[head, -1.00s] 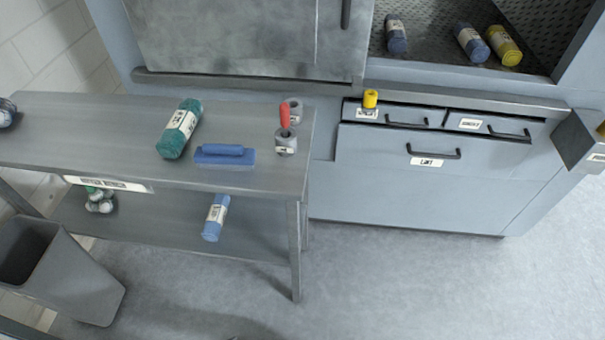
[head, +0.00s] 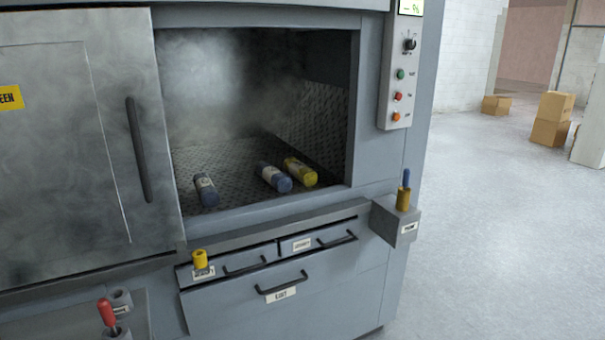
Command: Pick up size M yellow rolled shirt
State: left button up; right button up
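A yellow rolled shirt (head: 300,171) with a pale label band lies on the perforated floor inside the open washer chamber. Its size marking is too small to read. A blue rolled shirt (head: 273,177) lies close beside it on the left. A darker blue rolled shirt (head: 206,191) lies apart, further left in the chamber. Neither of my grippers shows in the head view.
A sliding door (head: 75,150) covers the left of the washer (head: 375,170). Below the opening are handled drawers (head: 268,285) and a yellow-topped item (head: 200,260). A holder box (head: 397,222) juts out at right. A red-handled tool (head: 107,312) stands lower left.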

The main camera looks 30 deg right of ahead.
aim_at(304, 174)
jog(key=z, duration=1.8)
jog(key=i+l, duration=0.2)
jog(key=i, duration=0.25)
jog(key=i+l, duration=0.15)
jog(key=i, duration=0.3)
